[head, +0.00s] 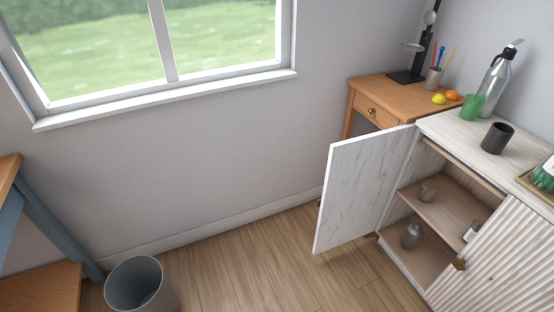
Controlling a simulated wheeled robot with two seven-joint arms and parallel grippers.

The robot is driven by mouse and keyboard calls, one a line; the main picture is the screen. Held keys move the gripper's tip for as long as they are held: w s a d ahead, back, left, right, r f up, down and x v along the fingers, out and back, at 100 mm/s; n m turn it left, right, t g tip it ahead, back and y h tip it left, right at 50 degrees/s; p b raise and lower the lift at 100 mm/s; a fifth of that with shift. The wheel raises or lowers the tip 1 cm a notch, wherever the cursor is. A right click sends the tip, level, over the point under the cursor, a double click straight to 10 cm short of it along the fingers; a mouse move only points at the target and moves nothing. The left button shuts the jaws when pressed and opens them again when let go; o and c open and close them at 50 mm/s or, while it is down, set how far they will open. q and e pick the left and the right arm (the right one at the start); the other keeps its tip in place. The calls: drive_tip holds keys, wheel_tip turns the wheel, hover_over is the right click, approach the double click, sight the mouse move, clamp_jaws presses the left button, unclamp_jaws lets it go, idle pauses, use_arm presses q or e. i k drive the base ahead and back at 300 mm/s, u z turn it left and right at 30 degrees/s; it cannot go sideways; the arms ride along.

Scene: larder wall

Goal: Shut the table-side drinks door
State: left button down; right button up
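The table-side drinks door (362,187) is a pale, marbled white panel in the head view. It stands wide open on the left side of the drinks cabinet (398,266), the side towards the small wooden table (405,95). The cabinet's open half shows a wooden shelf (455,206) with a glass (428,190) on it and a jar (411,236) below. The other, ribbed door (500,262) at the right looks shut, with a brass knob (458,264) at its edge. Neither of my grippers is in view.
A grey bin (138,284) stands on the floor at the lower left, beside a blue-legged wooden piece (50,235). A dark cup (497,137), green cup (473,106) and steel bottle (495,75) stand on the cabinet top. The wooden floor (240,265) left of the door is clear.

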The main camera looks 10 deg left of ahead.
sight(362, 171)
drive_tip(key=u, duration=0.2)
drive_tip(key=i, duration=0.95)
drive_tip(key=z, duration=0.65)
drive_tip(key=i, duration=0.55)
drive_tip(key=z, duration=0.55)
